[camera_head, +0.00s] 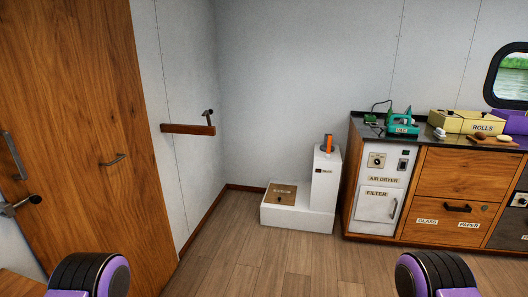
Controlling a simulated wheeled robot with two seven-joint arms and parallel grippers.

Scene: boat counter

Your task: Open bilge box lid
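The bilge box (297,216) is a low white box on the floor against the back wall. Its brown square lid (282,190) lies flat on top and looks closed. Small lettering on the lid is too small to read surely. A taller white block (325,182) rises at its right end, with an orange handle-like part (328,144) on top. Only purple and black parts of my two arms show at the bottom left and bottom right edges. Neither gripper is in view, and both arms are well apart from the box.
A counter (359,137) with an air dryer cabinet (382,188) and wooden drawers (459,172) stands right of the box. A wooden door (85,120) is at left, and a wooden wall rail (187,129) juts out. The wooden floor (240,262) before the box is clear.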

